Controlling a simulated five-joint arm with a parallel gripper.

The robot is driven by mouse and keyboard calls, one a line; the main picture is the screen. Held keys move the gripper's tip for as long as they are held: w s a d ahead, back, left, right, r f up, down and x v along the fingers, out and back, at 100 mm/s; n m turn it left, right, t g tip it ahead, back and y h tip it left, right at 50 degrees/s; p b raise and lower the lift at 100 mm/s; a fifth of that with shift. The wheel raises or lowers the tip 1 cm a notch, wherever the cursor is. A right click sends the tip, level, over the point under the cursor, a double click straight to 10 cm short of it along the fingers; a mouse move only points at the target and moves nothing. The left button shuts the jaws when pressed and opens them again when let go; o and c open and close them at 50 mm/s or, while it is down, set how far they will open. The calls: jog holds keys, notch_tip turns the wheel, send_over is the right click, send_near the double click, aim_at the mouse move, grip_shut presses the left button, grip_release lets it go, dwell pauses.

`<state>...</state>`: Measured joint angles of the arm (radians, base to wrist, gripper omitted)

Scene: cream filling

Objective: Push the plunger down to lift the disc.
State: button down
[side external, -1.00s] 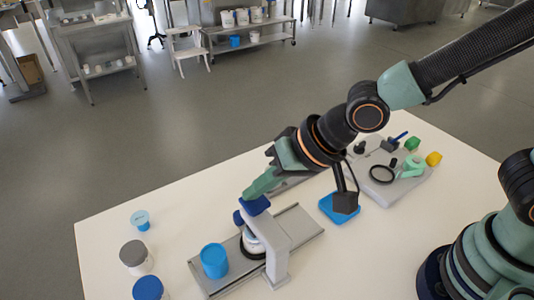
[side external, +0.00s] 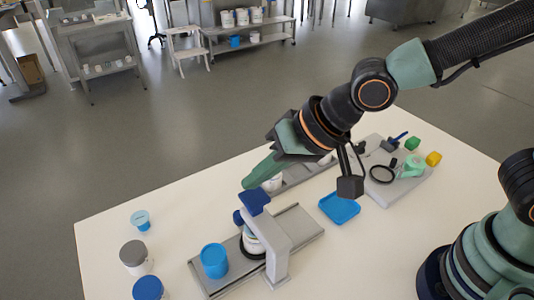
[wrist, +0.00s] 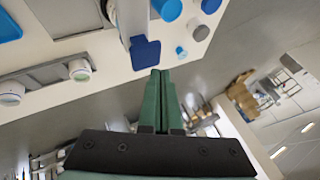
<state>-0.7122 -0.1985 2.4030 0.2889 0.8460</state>
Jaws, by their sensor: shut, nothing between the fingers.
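The plunger has a dark blue pad (side external: 255,199) on top of a light grey stand (side external: 276,252); the pad also shows in the wrist view (wrist: 146,53). My gripper (side external: 246,185), with green fingers, is shut and empty. Its tips are just above and beside the pad; whether they touch it is hard to tell. In the wrist view the fingertips (wrist: 160,73) are close to the pad's edge. A white jar (side external: 254,240) stands under the stand's arm, partly hidden, with a black ring around its base. I cannot make out the disc clearly.
A blue cup (side external: 214,260) stands on the grey rail left of the stand. Several small jars, including a grey-lidded one (side external: 134,256), stand at the left. A blue tray (side external: 339,208) and a grey board (side external: 395,190) with small tools lie to the right.

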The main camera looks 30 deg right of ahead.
jog(key=shift+r, duration=3)
jog(key=shift+d, duration=0.1)
jog(key=s+d+n+h, duration=0.1)
jog(key=d+h, duration=0.3)
jog(key=d, duration=2.2)
jog(key=shift+s+n+h, duration=0.3)
jog(key=shift+s+h, duration=0.1)
